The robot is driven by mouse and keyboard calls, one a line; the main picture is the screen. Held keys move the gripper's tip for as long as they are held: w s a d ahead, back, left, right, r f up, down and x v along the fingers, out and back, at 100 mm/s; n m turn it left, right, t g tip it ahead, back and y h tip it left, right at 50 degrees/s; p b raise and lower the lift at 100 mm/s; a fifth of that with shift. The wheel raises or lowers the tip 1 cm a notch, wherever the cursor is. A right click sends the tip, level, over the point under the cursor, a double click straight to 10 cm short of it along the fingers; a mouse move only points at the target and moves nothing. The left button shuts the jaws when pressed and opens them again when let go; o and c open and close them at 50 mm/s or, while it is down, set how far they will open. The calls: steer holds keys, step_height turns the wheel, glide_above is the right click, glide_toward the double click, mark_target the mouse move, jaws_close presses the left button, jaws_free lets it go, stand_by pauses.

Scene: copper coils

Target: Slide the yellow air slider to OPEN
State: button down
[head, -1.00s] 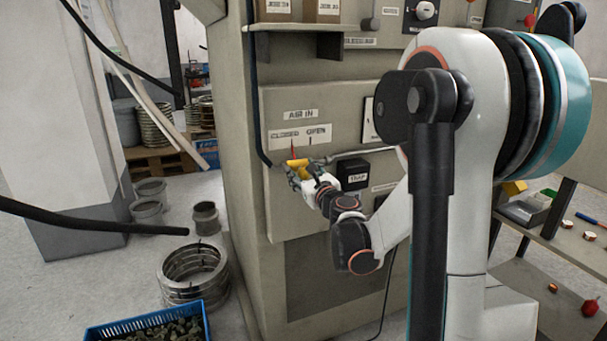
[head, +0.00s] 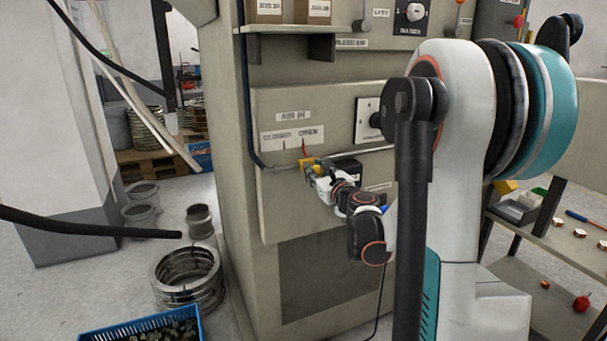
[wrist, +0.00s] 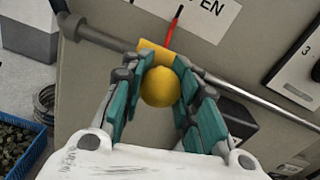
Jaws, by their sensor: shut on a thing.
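The yellow air slider (head: 305,163) sits on a thin horizontal metal rod on the machine's front panel, under the AIR IN label (head: 293,117). Its red pointer (head: 304,149) stands below the OPEN label (head: 308,133), right of the CLOSED label (head: 274,139). In the wrist view the slider shows as a yellow block (wrist: 152,50) with a round yellow knob (wrist: 160,87) in front. The red pointer (wrist: 173,28) rises toward the OPEN label (wrist: 208,12). My gripper (wrist: 161,92) is shut on the knob, fingers on both sides. It also shows in the head view (head: 314,172).
A black box (head: 347,167) juts out just right of my gripper. A dark hose (head: 245,100) runs down the panel's left edge to the rod. Metal rings (head: 188,280) and a blue crate (head: 150,325) stand on the floor at left.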

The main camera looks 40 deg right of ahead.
steer(key=shift+d, duration=0.2)
steer(key=c, duration=1.2)
jaws_free()
steer(key=shift+s+d, duration=0.1)
steer(key=shift+d, duration=0.05)
steer(key=v, duration=1.2)
